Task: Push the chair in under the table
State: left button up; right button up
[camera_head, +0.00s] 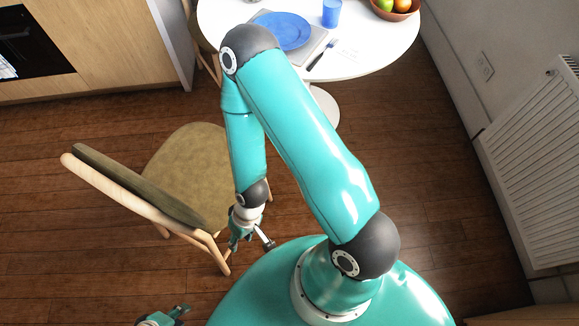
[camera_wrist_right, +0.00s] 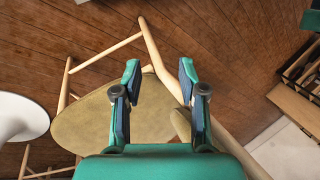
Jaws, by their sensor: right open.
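The chair (camera_head: 185,175) has a pale wooden frame and an olive seat and backrest. It stands upright on the floor, apart from the table, with its backrest to the lower left. The round white table (camera_head: 365,50) is at the top. My right gripper (camera_head: 252,243) is open, low beside the chair's right side. In the right wrist view, the open fingers (camera_wrist_right: 159,75) have a pale chair bar and part of the seat (camera_wrist_right: 85,130) behind the gap; contact cannot be told. My left gripper (camera_head: 165,318) is cut off at the bottom edge, and its jaws are unclear.
On the table are a blue plate (camera_head: 283,30), a blue cup (camera_head: 332,12), a fork and a fruit bowl (camera_head: 402,8). Another chair is partly hidden at the table's left. Cabinets with an oven (camera_head: 30,35) stand upper left, a radiator (camera_head: 535,150) right. Floor between chair and table is clear.

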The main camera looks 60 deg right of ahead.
jog(key=shift+o, duration=1.3)
jog(key=o, duration=0.7)
jog(key=d+f+m+b, duration=0.1)
jog(key=s+d+f+m+g+b, duration=0.1)
jog(key=f+m+b, duration=0.1)
jog(key=s+d+f+m+b, duration=0.1)
jog(key=f, duration=0.1)
jog(key=shift+s+d+f, duration=0.1)
jog(key=shift+s+f, duration=0.1)
jog(key=shift+s, duration=0.05)
jog(key=shift+o, duration=0.2)
notch_tip(320, 180, down, 10)
jog(key=s+d+m+y+b, duration=0.2)
jog(key=m+y+b, duration=0.4)
jog(key=m+b, duration=1)
jog(key=w+d+f+m+t+y+b, duration=0.2)
jog(key=w+d+f+m+t+b, duration=0.25)
jog(key=m, duration=0.85)
jog(key=w+d+m+t+h+b, duration=0.2)
jog(key=d+m+t+h+b, duration=0.2)
jog(key=d+m+t, duration=0.3)
jog(key=w+d+m+t+h+b, duration=0.3)
jog(key=d+m, duration=0.7)
jog(key=d, duration=0.8)
jog(key=t+h+b, duration=0.2)
jog(key=t, duration=0.1)
jog(key=shift+w+f+m+t+h, duration=0.3)
jog(key=shift+f+t+h, duration=0.05)
jog(key=shift+h, duration=0.05)
